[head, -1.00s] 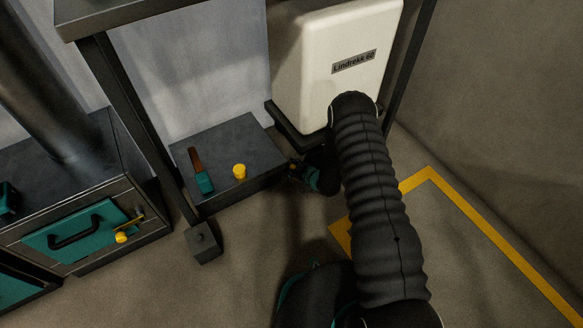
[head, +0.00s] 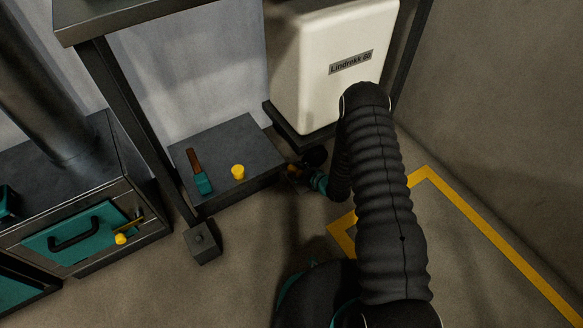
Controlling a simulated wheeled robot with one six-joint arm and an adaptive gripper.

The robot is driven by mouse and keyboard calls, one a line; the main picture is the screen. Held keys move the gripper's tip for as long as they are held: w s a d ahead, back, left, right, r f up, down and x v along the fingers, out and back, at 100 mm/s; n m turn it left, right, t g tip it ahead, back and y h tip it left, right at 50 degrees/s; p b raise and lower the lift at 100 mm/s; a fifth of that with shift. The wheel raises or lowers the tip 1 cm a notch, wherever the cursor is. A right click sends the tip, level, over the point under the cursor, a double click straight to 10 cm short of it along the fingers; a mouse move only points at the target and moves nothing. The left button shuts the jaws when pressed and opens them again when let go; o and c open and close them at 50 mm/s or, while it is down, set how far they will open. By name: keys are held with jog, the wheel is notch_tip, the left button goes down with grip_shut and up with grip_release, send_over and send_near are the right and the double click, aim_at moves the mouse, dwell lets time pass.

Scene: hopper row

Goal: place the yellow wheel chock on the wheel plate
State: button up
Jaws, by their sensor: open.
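My gripper (head: 297,170) is small and partly dark in the head view, at the right edge of a low dark platform and below the white hopper. It is open; its fingertips are hard to make out against the platform edge. An orange-brown patch shows at it, and I cannot tell what that is. I see no clear wedge-shaped yellow chock. A small yellow round piece (head: 238,172) stands on the low dark platform (head: 235,137), left of my gripper and apart from it. I cannot make out the wheel plate for sure.
A brown and teal tool-like object (head: 200,172) lies on the platform. The white hopper (head: 325,75) hangs above right. A dark post (head: 135,120) with a block foot (head: 203,243) stands left. A teal drawer front (head: 78,235) is further left. Yellow floor tape (head: 490,235) marks open floor at right.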

jog(key=v, duration=0.7)
jog(key=w+d+r+m+h, duration=0.1)
jog(key=w+d+r+h, duration=0.15)
jog(key=r, duration=0.55)
jog(key=w+d+r+m+h, duration=0.1)
jog(key=w+d+r, duration=0.25)
jog(key=r, duration=0.35)
jog(key=s+d+r+m+h, duration=0.2)
jog(key=d+r, duration=0.1)
jog(key=r, duration=0.6)
jog(key=s+d+r+m+h, duration=0.2)
jog(key=r, duration=0.7)
jog(key=s+d+r+m+g+h, duration=0.1)
jog(key=s+d+r+m+h, duration=0.2)
jog(key=s+r, duration=1.05)
jog(key=s+a+r+m+g+y, duration=0.1)
jog(key=s+m, duration=0.1)
jog(key=s, duration=0.7)
jog(key=s+a+r+m+g+y, duration=0.1)
jog(key=s+r+m, duration=0.1)
jog(key=s, duration=0.7)
jog(key=shift+s+r, duration=0.35)
